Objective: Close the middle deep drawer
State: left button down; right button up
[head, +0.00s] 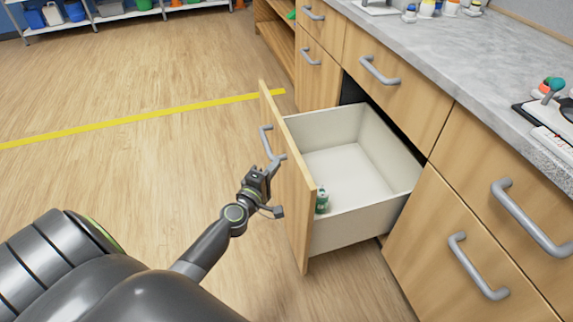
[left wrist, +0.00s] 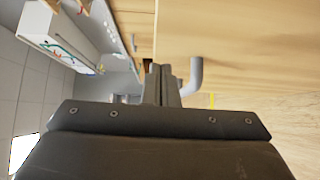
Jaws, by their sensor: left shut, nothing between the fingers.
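The middle deep drawer (head: 298,215) is pulled well out of the cabinet in the head view. Its wooden front faces left, and its white box is open at the top. A small green-and-white item (head: 322,201) is inside, by the front panel. The drawer's grey handle (head: 266,142) is on the outer face; a grey handle also shows in the left wrist view (left wrist: 195,77). My left gripper (head: 275,168) is shut and empty, at the drawer front beside the handle's lower end. I cannot tell whether it touches. My right gripper is not in view.
Closed drawers (head: 445,228) flank the open one, with a shallow drawer (head: 390,82) above. The grey countertop (head: 450,45) holds bottles and equipment. The floor (head: 130,165) left of the drawer is clear, with a yellow line (head: 150,118). Shelves stand at the far wall.

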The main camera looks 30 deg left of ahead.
aim_at(293, 157)
pick_arm(q)
jog(key=shift+w+d, duration=1.3)
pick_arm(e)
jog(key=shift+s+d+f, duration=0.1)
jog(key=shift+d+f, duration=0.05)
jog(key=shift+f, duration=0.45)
